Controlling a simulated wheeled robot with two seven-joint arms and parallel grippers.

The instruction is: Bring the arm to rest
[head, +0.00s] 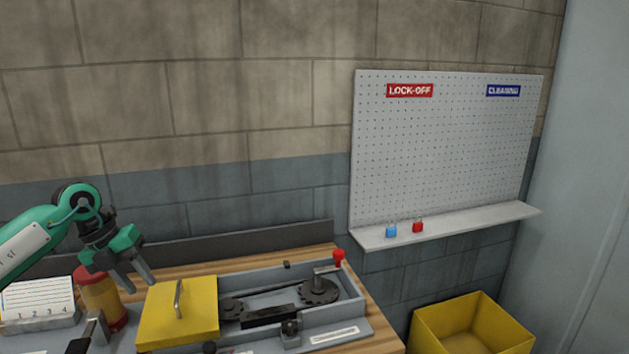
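My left arm comes in from the left, green and grey. Its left gripper (140,284) hangs above the table, fingers pointing down and to the right. The two fingers stand apart with nothing visible between them. It is above and to the left of a yellow cover (192,318) with a metal handle, and looks clear of it. A yellow container with a red lid (99,297) stands below and behind the gripper. My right gripper is not in view.
A grey machine tray (352,311) holds dark wheels and a red-knobbed lever (339,257). A numbered card stand (38,300) is at left. Blue (391,231) and red (417,227) padlocks sit on the pegboard shelf (470,226). A yellow bin (427,332) stands at lower right.

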